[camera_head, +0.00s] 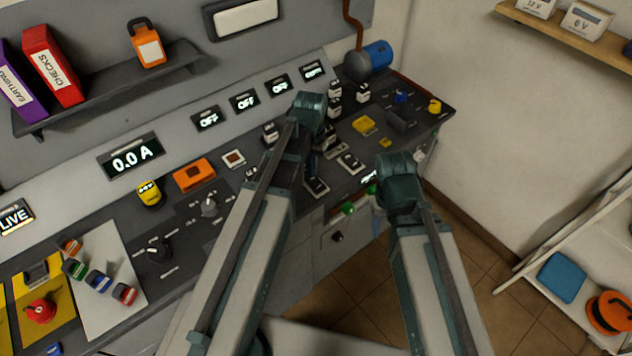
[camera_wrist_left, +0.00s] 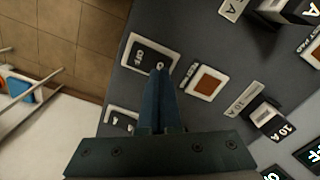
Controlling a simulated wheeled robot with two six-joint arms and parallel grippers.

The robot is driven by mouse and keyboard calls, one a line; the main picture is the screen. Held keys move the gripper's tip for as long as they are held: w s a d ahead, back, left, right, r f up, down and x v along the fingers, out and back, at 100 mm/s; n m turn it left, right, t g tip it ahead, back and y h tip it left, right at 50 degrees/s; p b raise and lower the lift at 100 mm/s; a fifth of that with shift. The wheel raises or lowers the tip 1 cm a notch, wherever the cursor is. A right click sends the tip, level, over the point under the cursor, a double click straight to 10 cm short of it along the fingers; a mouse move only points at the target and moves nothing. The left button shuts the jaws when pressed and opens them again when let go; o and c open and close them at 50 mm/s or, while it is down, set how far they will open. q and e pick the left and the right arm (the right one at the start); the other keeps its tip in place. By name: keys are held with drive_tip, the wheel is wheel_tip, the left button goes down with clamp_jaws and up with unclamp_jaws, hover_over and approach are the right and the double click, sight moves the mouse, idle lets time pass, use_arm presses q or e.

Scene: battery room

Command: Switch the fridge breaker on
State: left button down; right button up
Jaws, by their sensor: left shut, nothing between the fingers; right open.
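No readable fridge label shows, so I cannot tell which breaker is the fridge one. White-and-black breakers stand on the sloped panel, such as one (camera_head: 270,133) left of my left wrist and another (camera_head: 362,92) to the right of it. The left wrist view shows one marked 10 A (camera_wrist_left: 265,115). My left gripper (camera_wrist_left: 160,72) is shut and empty, its tips over a dark switch plate (camera_wrist_left: 140,54); contact is unclear. The arm partly hides the panel in the head view. My right gripper (camera_head: 383,204) is open at the panel's front edge, its fingers mostly hidden.
Small displays, including a lit OFF one (camera_head: 207,119), line the panel's back. An orange block (camera_head: 194,174) and a yellow knob (camera_head: 150,193) stand to the left. A blue cylinder (camera_head: 378,54) is at the back right. Open floor (camera_head: 385,310) lies in front.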

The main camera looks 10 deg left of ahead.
use_arm(q)
drive_tip(key=shift+f+b, duration=0.9)
drive_tip(key=shift+f, duration=0.05)
use_arm(e)
drive_tip(key=shift+f, duration=0.95)
use_arm(q)
drive_tip(key=shift+r, duration=0.1)
use_arm(e)
drive_tip(key=shift+r, duration=0.1)
use_arm(q)
wheel_tip(320, 180, up, 7)
drive_tip(key=p, duration=0.7)
use_arm(e)
wheel_tip(320, 180, up, 7)
